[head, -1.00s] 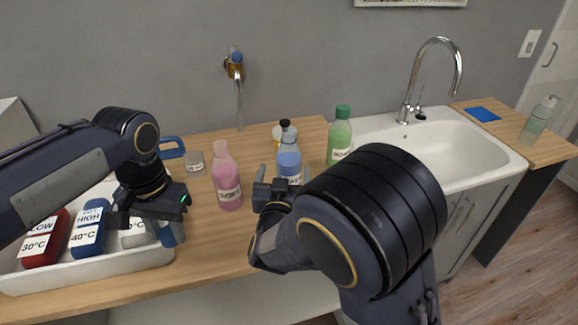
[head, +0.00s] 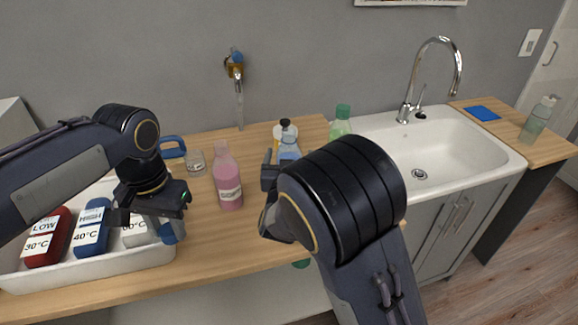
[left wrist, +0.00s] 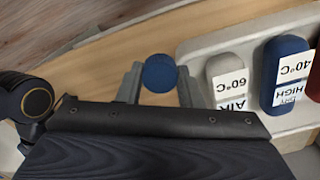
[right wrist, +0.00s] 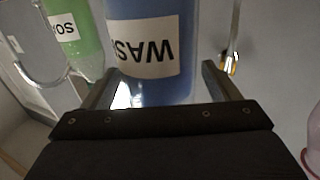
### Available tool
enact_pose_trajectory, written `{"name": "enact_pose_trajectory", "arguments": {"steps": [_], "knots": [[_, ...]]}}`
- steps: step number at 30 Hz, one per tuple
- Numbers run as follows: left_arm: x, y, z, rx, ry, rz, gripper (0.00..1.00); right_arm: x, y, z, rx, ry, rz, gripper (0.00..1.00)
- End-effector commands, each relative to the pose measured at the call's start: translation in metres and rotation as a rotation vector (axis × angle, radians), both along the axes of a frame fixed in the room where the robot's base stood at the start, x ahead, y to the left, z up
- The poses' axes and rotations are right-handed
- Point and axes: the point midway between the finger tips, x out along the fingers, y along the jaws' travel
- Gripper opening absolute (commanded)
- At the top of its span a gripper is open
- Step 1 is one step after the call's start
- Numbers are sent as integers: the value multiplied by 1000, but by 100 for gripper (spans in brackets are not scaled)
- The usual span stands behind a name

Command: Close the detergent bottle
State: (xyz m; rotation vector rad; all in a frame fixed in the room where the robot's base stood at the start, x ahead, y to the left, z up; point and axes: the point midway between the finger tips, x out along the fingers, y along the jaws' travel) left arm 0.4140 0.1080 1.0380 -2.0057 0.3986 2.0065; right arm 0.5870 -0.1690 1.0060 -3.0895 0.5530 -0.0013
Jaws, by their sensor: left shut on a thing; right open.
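The blue bottle (head: 289,150) stands upright on the wooden counter, with a dark top and a "WAS…" label seen upside down in the right wrist view (right wrist: 150,50). My right gripper (right wrist: 156,80) is open, its fingers on either side of the bottle. My forearm hides the bottle's lower part in the head view. My left gripper (left wrist: 160,76) is shut on a round blue cap (left wrist: 159,73). It holds the cap at the right end of the white tray; the cap also shows in the head view (head: 171,233).
A pink bottle (head: 228,180) stands left of the blue one, a green bottle (head: 341,122) to its right. A glass (head: 195,162) is further back. The white tray (head: 90,278) holds red, blue and white containers. The sink (head: 440,150) is at right.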

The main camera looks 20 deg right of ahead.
Motion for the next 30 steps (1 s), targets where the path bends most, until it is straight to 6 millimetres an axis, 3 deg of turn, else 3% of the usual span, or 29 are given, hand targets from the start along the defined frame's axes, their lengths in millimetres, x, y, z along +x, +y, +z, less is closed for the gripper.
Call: {"name": "enact_pose_trajectory", "arguments": {"steps": [4,14,27,30], "knots": [[0,0,2,0,0,0,12,11,-4,0,0,1,1,82],[0,0,2,0,0,0,12,11,-4,0,0,1,1,82],[0,0,2,0,0,0,12,11,-4,0,0,1,1,26],[0,0,2,0,0,0,12,12,-4,1,1,-1,1,24]]}}
